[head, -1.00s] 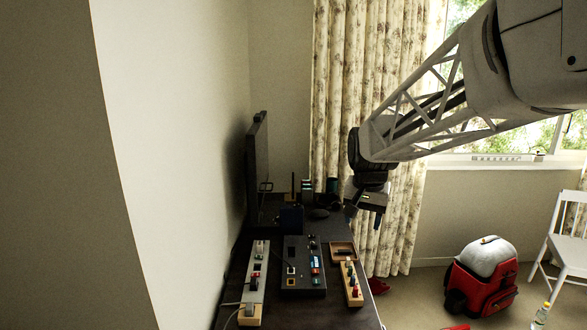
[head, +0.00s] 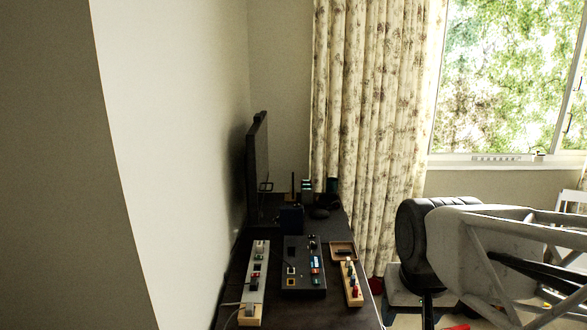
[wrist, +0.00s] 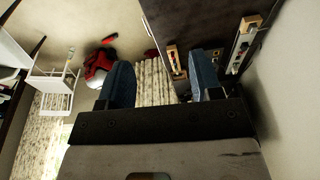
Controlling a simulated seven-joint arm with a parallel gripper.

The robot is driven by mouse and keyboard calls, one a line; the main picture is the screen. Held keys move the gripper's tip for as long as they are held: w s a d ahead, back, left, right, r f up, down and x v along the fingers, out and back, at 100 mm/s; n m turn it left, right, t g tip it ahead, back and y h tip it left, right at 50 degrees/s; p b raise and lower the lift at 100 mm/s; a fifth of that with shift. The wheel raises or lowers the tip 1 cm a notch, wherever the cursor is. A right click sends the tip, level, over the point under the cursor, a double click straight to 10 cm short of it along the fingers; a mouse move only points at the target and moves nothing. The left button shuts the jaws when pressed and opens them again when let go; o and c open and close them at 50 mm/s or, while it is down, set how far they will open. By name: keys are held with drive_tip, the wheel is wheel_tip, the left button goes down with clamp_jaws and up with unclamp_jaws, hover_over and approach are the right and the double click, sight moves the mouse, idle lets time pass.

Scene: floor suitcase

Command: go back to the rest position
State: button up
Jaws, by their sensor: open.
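My gripper's two blue fingers show in the wrist view (wrist: 162,80), spread wide apart with nothing between them. In the head view my arm is at the lower right, beside the right edge of the dark desk (head: 268,226). The gripper's fingertips are not clearly seen there, as the picture's bottom edge cuts off the lower part. The gripper is apart from the things on the desk.
The desk holds a monitor (head: 258,165), a power strip (head: 253,288), a dark panel with small parts (head: 291,275), a wooden tray (head: 343,247) and a block with pegs (head: 351,284). Curtains (head: 365,120) hang behind. A red backpack (wrist: 98,66) and a white chair (wrist: 57,88) show in the wrist view.

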drive_tip(key=shift+n, duration=0.4)
drive_tip(key=s, duration=0.1)
drive_tip(key=s+f, duration=0.1)
drive_tip(key=s, duration=0.1)
drive_tip(key=s+f, duration=0.1)
drive_tip(key=s, duration=0.1)
drive_tip(key=shift+d, duration=0.1)
drive_tip(key=shift+w, duration=0.1)
idle(1.4)
